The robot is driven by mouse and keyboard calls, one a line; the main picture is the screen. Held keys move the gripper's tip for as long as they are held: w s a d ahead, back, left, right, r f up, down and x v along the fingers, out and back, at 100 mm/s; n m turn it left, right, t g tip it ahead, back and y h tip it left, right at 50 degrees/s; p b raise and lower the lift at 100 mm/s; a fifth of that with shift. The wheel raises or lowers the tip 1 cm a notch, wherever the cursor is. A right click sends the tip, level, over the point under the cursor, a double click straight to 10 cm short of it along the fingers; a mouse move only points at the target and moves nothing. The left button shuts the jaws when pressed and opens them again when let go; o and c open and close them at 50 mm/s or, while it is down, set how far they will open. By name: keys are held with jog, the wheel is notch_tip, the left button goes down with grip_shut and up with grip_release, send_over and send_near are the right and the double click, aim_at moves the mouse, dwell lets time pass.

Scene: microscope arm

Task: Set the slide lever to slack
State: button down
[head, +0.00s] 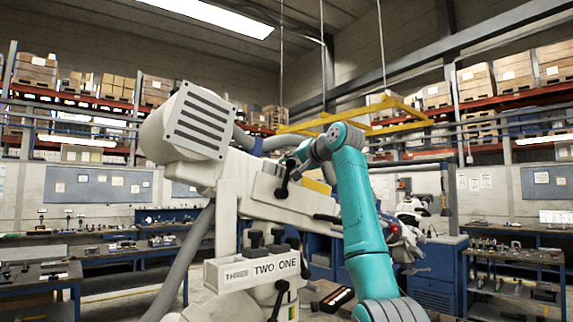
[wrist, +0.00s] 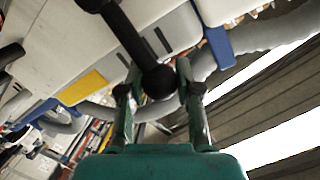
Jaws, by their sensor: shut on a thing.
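A black lever (head: 284,180) with round ends stands out from the side of the white microscope arm (head: 262,202). In the wrist view, the lever's dark shaft (wrist: 127,35) runs down from the top to a black ball knob (wrist: 160,82). My gripper (wrist: 160,92) is closed on this ball knob, one finger on each side. In the head view my gripper (head: 297,157) is at the upper end of the lever, small and partly hidden by my wrist. No marking for slack is readable on the lever.
Below hangs a white plate (head: 258,269) reading THREE, TWO, ONE, with several black knobs (head: 277,236) above it. A boxy vented housing (head: 200,121) is at the upper left. A yellow overhead frame (head: 365,122) is behind my arm. Workbenches (head: 515,257) stand at the sides.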

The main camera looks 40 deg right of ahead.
jog(key=shift+d+f+m, duration=0.1)
jog(key=shift+d+m, duration=0.15)
jog(key=shift+m, duration=0.05)
dwell(0.4)
jog(key=c, duration=0.8)
grip_release()
jog(key=s, duration=0.4)
jog(key=s+r, duration=0.1)
jog(key=s, duration=0.2)
jog(key=s+r, duration=0.1)
jog(key=s, duration=0.3)
jog(key=shift+s+a, duration=0.35)
